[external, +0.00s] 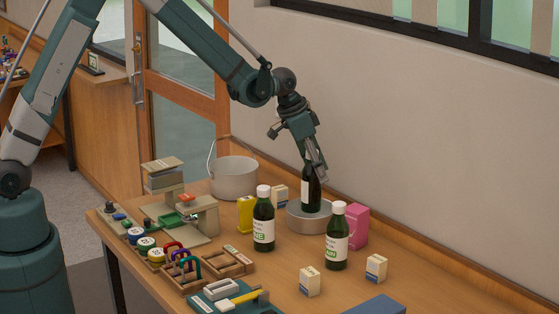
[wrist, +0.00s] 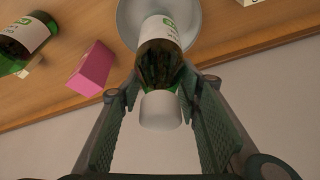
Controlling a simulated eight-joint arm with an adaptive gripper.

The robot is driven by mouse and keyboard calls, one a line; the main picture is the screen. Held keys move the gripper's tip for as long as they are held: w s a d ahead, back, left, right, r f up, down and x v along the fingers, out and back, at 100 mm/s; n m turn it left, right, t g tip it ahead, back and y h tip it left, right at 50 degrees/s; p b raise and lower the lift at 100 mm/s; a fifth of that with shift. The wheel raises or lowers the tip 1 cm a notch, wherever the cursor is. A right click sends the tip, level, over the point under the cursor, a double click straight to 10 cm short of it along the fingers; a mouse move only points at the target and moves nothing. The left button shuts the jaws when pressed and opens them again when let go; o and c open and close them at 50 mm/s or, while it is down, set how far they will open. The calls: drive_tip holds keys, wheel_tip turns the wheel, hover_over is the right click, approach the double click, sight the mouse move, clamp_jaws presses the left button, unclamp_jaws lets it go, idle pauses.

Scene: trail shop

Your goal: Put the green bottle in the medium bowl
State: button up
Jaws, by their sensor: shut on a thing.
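A dark green bottle (external: 311,192) with a white label stands about upright, its lower end at the grey bowl (external: 308,226); whether it touches the bowl's floor I cannot tell. My gripper (external: 316,163) is shut on this bottle near its top and hides its cap in the external view. In the wrist view the bottle (wrist: 158,62) and its white cap lie between my fingers (wrist: 160,98), with the pale bowl (wrist: 192,12) behind its far end. Two similar green bottles with white caps stand on the table, one left (external: 264,225) and one right (external: 337,245) of the bowl.
A larger pot (external: 233,180) with a raised handle stands behind left. A pink box (external: 356,226) is close right of the bowl; a yellow container (external: 245,214) is left. Small cartons (external: 310,281) stand in front. Trays and a stand fill the left table. The wall is close behind.

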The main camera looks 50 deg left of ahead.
sight(318, 183)
drive_tip(key=shift+f, duration=0.3)
drive_tip(key=shift+f, duration=1.95)
drive_tip(key=o, duration=1.4)
drive_tip(key=shift+v, duration=6.1)
